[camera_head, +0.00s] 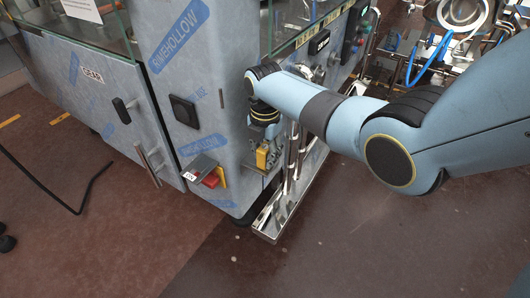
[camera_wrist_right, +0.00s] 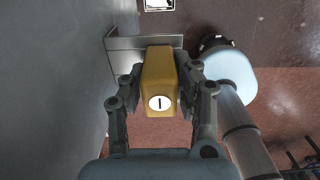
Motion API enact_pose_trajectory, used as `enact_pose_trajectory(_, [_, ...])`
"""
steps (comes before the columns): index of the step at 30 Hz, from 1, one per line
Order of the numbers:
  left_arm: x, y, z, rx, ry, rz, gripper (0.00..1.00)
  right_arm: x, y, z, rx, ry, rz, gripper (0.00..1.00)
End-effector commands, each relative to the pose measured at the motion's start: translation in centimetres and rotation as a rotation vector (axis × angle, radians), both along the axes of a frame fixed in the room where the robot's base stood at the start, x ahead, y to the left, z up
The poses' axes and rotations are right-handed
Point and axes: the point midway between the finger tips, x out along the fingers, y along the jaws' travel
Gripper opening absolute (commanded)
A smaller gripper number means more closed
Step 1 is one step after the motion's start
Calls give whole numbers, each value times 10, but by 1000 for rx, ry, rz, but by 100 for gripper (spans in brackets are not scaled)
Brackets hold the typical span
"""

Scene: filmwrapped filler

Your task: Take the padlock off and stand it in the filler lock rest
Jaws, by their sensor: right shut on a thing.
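The brass-yellow padlock (camera_wrist_right: 160,82) sits between the fingers of my right gripper (camera_wrist_right: 163,88), one finger against each side. Its end with a white disc and dark slot faces the wrist camera. It also shows in the head view (camera_head: 262,157), low on the machine's corner, below the right gripper (camera_head: 264,132). A grey metal bracket (camera_wrist_right: 119,44) lies just beyond the padlock in the wrist view; I cannot tell whether they touch. The shackle is hidden. My left gripper is out of view.
The film-wrapped machine (camera_head: 150,85) fills the left and middle. A red and yellow switch (camera_head: 211,179) sticks out left of the padlock. Shiny pipes (camera_head: 293,150) and a steel base (camera_head: 268,218) stand close on the right.

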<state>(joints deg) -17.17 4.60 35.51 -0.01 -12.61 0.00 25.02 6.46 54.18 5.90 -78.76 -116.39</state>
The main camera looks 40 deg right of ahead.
Motion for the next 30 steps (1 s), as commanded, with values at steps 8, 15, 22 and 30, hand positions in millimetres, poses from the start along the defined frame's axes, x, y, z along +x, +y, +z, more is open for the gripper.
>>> enact_pose_trajectory(8, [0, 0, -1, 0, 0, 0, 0, 0, 0, -2, 0, -1, 0, 0])
enact_pose_trajectory(15, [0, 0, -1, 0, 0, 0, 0, 0, 0, -3, 1, 1, 0, 41])
enact_pose_trajectory(22, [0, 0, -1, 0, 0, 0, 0, 0, 0, -2, 0, 0, 0, 56])
enact_pose_trajectory(30, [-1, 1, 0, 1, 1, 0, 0, 0, 0, 5, 0, -1, 0, 56])
